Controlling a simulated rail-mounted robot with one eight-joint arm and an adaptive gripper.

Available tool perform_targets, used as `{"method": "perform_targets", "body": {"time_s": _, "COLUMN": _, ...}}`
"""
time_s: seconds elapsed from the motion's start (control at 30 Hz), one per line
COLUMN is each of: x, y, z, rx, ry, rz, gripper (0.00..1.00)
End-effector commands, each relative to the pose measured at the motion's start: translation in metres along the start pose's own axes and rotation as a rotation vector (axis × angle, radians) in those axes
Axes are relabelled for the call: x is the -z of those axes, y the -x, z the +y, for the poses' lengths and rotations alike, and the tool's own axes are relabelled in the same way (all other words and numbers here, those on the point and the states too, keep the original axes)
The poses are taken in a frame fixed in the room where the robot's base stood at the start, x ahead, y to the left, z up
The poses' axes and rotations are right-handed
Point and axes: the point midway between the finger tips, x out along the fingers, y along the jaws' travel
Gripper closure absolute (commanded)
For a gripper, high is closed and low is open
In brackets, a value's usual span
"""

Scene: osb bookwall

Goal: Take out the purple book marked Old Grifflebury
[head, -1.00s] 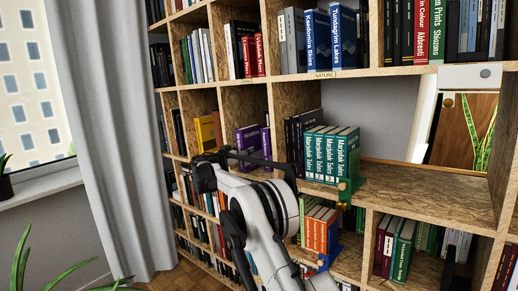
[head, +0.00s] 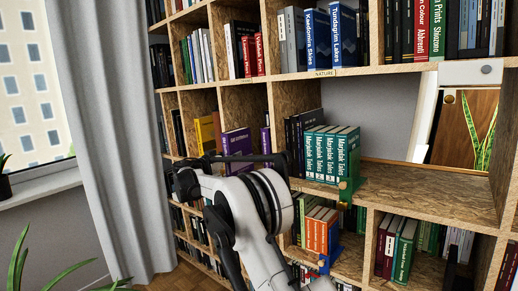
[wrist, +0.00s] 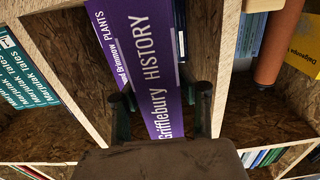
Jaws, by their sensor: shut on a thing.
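The purple book (head: 237,144) stands at the front of a middle shelf compartment in the head view, with my arm just below it. In the wrist view its purple spine (wrist: 150,62) reads "Grifflebury" and "HISTORY" and runs down between my fingers. My gripper (wrist: 160,101) is shut on the book, one dark finger on each side. The book's lower end is hidden behind the gripper body. Another purple book (head: 265,139) stands apart to its right in the head view.
Green Marjulak Tales books (head: 325,153) stand right of the upright panel, and also show left in the wrist view (wrist: 22,72). A yellow book (head: 206,134) stands one compartment left. The shelf at right (head: 410,188) is largely bare. A grey curtain (head: 105,120) hangs at left.

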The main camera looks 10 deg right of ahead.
Motion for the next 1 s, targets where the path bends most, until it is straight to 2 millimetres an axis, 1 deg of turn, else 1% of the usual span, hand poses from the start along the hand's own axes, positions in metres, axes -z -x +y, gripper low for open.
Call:
{"method": "perform_targets", "body": {"time_s": 0.1, "x": 0.000, "y": 0.011, "z": -0.001, "rx": 0.001, "ry": 0.000, "rz": 0.001, "gripper": 1.00}}
{"method": "perform_targets", "body": {"time_s": 0.6, "x": 0.000, "y": 0.047, "z": 0.000, "rx": 0.000, "ry": 0.000, "rz": 0.001, "gripper": 1.00}}
{"method": "perform_targets", "body": {"time_s": 0.73, "x": 0.001, "y": 0.051, "z": 0.000, "rx": 0.000, "ry": 0.000, "rz": 0.001, "gripper": 1.00}}
{"method": "perform_targets", "body": {"time_s": 1.0, "x": 0.001, "y": 0.051, "z": 0.000, "rx": 0.000, "ry": 0.000, "rz": 0.001, "gripper": 1.00}}
